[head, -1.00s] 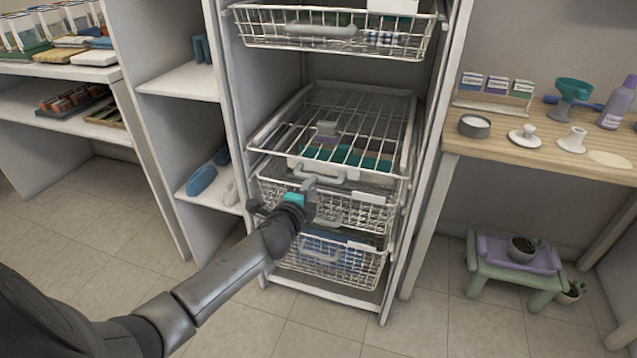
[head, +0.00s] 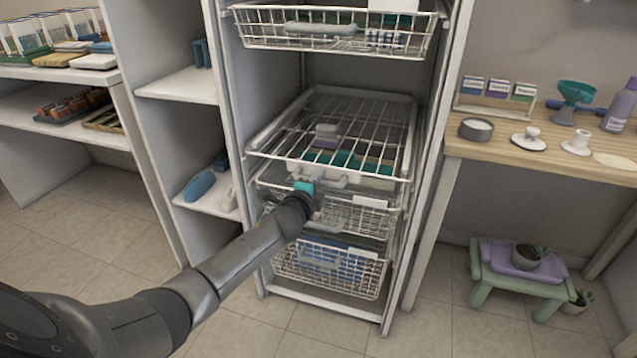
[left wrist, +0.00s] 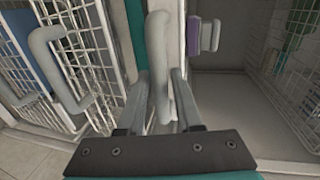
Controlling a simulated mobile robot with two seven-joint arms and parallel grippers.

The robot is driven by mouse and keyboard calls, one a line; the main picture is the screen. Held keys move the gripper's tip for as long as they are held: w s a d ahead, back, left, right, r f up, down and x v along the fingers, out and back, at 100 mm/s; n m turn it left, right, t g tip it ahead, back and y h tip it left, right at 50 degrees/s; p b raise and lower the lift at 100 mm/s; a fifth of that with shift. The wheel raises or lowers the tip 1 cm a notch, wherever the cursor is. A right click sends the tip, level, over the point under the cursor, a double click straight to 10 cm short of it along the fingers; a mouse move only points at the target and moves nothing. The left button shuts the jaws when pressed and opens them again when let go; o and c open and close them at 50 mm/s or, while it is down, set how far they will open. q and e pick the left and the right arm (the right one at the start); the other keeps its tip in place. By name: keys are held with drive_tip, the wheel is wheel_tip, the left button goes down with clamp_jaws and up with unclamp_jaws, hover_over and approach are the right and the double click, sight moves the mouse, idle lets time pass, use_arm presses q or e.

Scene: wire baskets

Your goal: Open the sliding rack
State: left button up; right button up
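The sliding rack (head: 262,142) is a white wire shelf at mid-height in the tall cabinet, with a pale front plate and a grey bow handle (left wrist: 158,60). Its front stands forward over the basket below. My left gripper (head: 318,187) is at this front and hides most of the handle in the head view. In the left wrist view, the two fingers (left wrist: 160,88) are apart, one on each side of the handle. A narrow gap shows, so I do not see them clamped on it. My right gripper is in neither view.
A wire basket (head: 335,42) is above. Two more baskets are below, the lowest (head: 330,268) with blue contents. Cabinet side walls (head: 425,190) flank the rack. A wooden counter (head: 545,160) and a green stool (head: 480,290) stand right. The floor in front is clear.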

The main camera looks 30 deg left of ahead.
use_arm(q)
clamp_jaws()
idle(1.4)
